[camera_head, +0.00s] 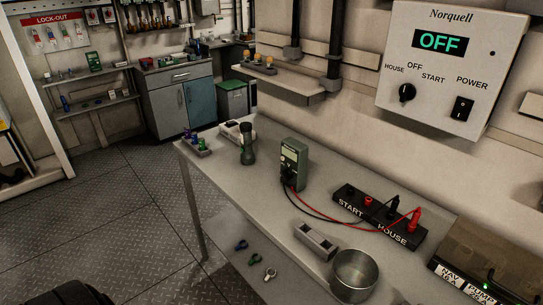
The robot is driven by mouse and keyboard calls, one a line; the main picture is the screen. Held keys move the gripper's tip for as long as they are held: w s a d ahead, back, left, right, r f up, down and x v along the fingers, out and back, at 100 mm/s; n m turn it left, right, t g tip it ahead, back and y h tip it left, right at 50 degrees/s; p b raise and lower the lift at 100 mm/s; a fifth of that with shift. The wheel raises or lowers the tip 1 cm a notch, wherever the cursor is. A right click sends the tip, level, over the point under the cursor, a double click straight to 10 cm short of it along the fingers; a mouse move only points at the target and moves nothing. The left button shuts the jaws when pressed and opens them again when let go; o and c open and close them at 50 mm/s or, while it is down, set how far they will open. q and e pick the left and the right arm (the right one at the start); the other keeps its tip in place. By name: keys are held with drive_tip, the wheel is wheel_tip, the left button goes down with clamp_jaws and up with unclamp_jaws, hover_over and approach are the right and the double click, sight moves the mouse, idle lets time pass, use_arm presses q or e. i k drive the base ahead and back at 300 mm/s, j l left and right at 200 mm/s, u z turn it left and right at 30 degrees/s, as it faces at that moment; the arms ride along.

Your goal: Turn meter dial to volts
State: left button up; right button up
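The meter (295,155) is a green-grey handheld box standing upright on the grey bench (225,172), near the wall. It has a small display near its top. Its dial (287,174) is a dark spot on the lower front, too small to read its setting. A black and a red lead (342,226) run from the meter's base to the black terminal block marked START and HOUSE (380,215), where red and black plugs stand upright. Neither of my grippers can be made out in this view.
A wall panel (450,65) reads OFF, with a knob and a power switch. A dark green flashlight-like cylinder (247,145) stands left of the meter. A metal cup (354,275), a grey slotted block (316,241) and a labelled box (490,255) occupy the bench's near right.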

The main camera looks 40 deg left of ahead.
sight(286, 175)
drive_tip(key=u, duration=0.95)
